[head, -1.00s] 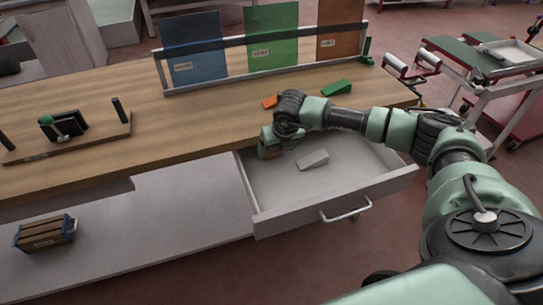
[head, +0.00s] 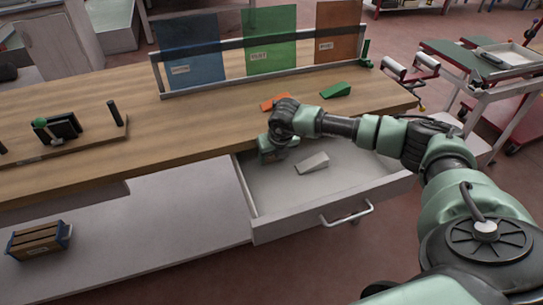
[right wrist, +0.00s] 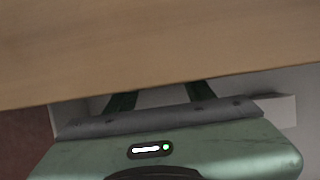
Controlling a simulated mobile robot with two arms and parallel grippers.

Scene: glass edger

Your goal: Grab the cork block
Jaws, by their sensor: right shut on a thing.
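My right gripper (head: 270,157) reaches down at the back left of the open drawer (head: 300,222), close against the front edge of the workbench. In the right wrist view its two dark green fingers (right wrist: 160,98) stand apart and pass out of sight under the wooden bench edge. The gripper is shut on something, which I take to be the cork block. The block itself is hidden by the hand in the head view and by the bench edge in the right wrist view. My left gripper is not in view.
A light grey wedge (head: 313,162) lies in the drawer, right of the gripper. An orange wedge (head: 268,104) and a green wedge (head: 335,90) lie on the workbench (head: 190,118). A rack with coloured panels (head: 270,40) stands behind. A wooden crate (head: 38,241) sits lower left.

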